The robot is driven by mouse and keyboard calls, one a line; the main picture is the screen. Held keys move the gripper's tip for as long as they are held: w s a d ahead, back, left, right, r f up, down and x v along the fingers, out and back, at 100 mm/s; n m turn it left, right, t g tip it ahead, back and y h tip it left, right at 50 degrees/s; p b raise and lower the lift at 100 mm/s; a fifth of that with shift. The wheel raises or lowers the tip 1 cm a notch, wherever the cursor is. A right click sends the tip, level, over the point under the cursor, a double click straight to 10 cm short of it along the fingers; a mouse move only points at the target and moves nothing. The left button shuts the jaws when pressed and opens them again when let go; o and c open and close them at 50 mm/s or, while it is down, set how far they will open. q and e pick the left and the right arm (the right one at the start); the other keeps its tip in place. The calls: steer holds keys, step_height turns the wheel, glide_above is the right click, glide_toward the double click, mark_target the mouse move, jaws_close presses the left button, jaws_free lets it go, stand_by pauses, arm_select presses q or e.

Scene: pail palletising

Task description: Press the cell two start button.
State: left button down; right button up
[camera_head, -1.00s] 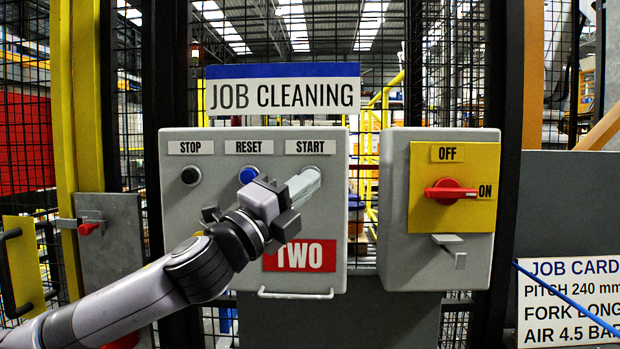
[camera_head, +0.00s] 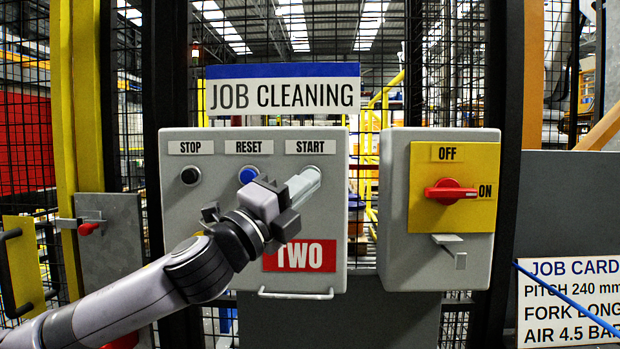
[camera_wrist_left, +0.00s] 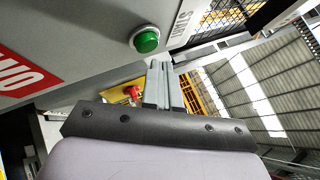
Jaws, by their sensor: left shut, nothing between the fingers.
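The grey control box (camera_head: 190,235) marked TWO carries a black STOP button (camera_head: 190,176), a blue RESET button (camera_head: 249,175) and a START label (camera_head: 310,147). In the head view the start button is hidden behind my left fingertips. In the left wrist view the start button (camera_wrist_left: 147,40) is a green dome in a pale ring, beside its START label. My left gripper (camera_head: 306,184) is shut and empty, with its fingers pointing at the box just below the START label. In the left wrist view its fingertips (camera_wrist_left: 160,66) show close to the button, with a small visible gap. My right gripper is out of view.
A second grey box (camera_head: 395,230) to the right has a yellow plate with a red OFF/ON rotary switch (camera_head: 451,192). A JOB CLEANING sign (camera_head: 283,90) is above the first box. A handle bar (camera_head: 296,295) is below it. Mesh fencing stands behind.

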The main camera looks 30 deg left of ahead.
arm_select(q)
steer(key=shift+w, duration=0.1)
steer(key=shift+w+a, duration=0.2)
steer(key=shift+w, duration=0.1)
steer(key=shift+w+a, duration=0.3)
steer(key=shift+w, duration=0.1)
stand_by(0.8)
steer(key=shift+s, duration=0.1)
steer(key=shift+s+d, duration=0.5)
steer(key=shift+s, duration=0.2)
steer(key=s+d, duration=0.1)
steer(key=s, duration=0.1)
steer(key=s+d, duration=0.1)
steer(key=s, duration=0.1)
steer(key=shift+s+d, duration=0.1)
steer(key=shift+d, duration=0.2)
stand_by(0.9)
